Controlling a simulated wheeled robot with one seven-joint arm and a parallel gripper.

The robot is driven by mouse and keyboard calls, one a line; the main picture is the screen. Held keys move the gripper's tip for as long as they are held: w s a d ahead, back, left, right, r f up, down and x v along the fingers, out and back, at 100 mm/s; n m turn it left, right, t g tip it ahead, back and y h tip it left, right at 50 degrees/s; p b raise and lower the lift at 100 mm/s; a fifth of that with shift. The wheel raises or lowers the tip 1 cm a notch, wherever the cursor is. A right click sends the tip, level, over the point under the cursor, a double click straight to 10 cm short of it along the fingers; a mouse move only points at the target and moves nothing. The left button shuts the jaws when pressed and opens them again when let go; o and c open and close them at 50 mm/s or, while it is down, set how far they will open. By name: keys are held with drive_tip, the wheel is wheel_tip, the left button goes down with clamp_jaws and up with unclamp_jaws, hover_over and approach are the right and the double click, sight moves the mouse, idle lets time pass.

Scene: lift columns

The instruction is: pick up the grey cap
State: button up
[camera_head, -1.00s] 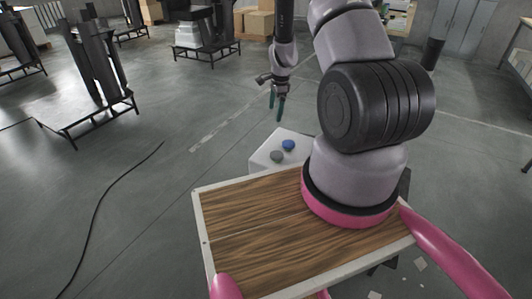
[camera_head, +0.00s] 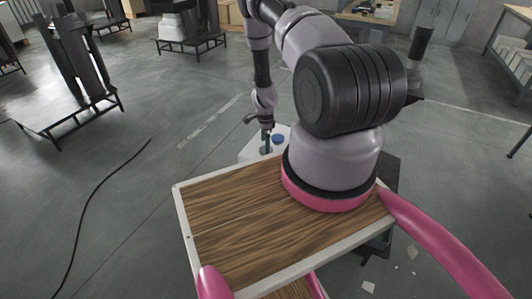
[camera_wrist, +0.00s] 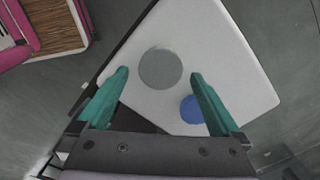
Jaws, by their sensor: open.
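The grey cap (camera_wrist: 161,69) is a round disc lying on a white surface (camera_wrist: 225,55) in the wrist view. My gripper (camera_wrist: 160,75) is open, with its two green fingers apart and the grey cap between and slightly beyond their tips. A blue cap (camera_wrist: 192,109) lies close by, partly hidden by the right finger. In the head view my gripper (camera_head: 266,146) points down over the white surface (camera_head: 250,151). The blue cap (camera_head: 278,139) shows just right of it there. The grey cap is mostly hidden by the gripper in that view.
The wooden deck with a white rim (camera_head: 181,213) is between the camera and the white surface. A black stand (camera_head: 75,120) is at the left, and a black cable (camera_head: 95,200) lies on the floor. A workbench (camera_head: 375,18) stands at the back.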

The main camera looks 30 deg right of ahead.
wheel_tip(320, 180, down, 4)
drive_tip(key=shift+w+d+r, duration=0.1)
drive_tip(key=shift+r, duration=0.05)
drive_tip(key=c, duration=1.2)
